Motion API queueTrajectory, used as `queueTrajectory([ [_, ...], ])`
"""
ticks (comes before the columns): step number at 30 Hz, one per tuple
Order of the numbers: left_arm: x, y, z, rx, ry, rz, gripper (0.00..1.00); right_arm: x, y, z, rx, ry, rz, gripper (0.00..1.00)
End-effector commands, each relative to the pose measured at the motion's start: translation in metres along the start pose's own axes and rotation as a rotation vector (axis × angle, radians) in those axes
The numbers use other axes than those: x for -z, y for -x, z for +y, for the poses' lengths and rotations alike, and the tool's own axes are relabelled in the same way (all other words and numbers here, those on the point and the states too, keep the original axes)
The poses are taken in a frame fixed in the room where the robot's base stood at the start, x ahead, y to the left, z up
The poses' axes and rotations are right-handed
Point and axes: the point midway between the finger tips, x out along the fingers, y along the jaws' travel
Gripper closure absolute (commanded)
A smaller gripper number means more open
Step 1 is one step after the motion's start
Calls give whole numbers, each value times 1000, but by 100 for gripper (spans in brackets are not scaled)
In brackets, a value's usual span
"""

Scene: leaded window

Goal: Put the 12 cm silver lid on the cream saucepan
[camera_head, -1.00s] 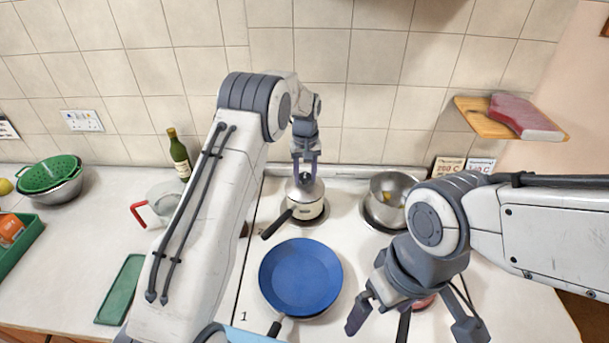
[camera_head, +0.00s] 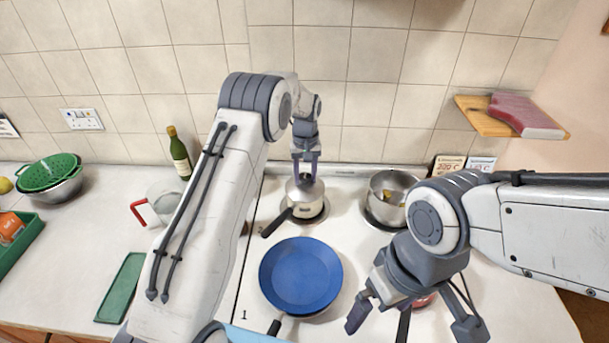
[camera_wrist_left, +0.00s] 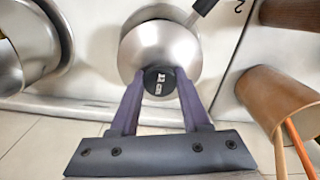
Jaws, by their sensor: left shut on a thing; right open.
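The cream saucepan (camera_head: 307,210) stands on the back left hob ring, its dark handle (camera_head: 277,223) pointing front left. The silver lid (camera_head: 294,187) is over its mouth. In the left wrist view the domed lid (camera_wrist_left: 158,45) covers nearly all of the pan. My left gripper (camera_head: 305,182) is shut on the lid's black knob (camera_wrist_left: 159,81), directly above the saucepan. I cannot tell whether the rim is fully seated. My right gripper (camera_head: 415,322) is open and empty at the front right, over a partly hidden dark-handled pan.
A blue frying pan (camera_head: 300,275) sits in front of the saucepan. A steel pot (camera_head: 375,205) stands to its right. In the left wrist view a brown utensil holder (camera_wrist_left: 265,95) is close to the gripper. A wooden shelf (camera_head: 480,117) is on the wall at right.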

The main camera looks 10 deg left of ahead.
Motion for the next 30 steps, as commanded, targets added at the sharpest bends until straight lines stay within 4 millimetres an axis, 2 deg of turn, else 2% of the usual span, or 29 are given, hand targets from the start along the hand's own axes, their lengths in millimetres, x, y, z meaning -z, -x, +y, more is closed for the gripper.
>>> queueTrajectory([
  [13, 0, -2, 0, 0, 0, 1, 100, 0, 0, 0, 0, 0, 0, 0],
  [14, 0, -2, 0, 0, 0, 1, 42, 0, 0, 0, 0, 0, 0, 0],
  [15, 0, -2, 0, 0, 0, 1, 27, 0, 0, 0, 0, 0, 0, 0],
  [16, 0, -2, 0, 0, 0, 1, 19, 0, 0, 0, 0, 0, 0, 0],
  [23, 0, -2, 0, 0, 0, 1, 19, 0, 0, 0, 0, 0, 0, 0],
  [24, 0, -2, 0, 0, 0, 0, 3, 0, 0, 0, 0, 0, 0, 0],
  [25, 0, -2, 0, 0, 0, 0, 0, 0, 0, 0, 0, 0, 0, 0],
  [30, 0, -2, 0, 0, 0, 0, 0, 0, 0, 0, 0, 0, 0, 0],
])
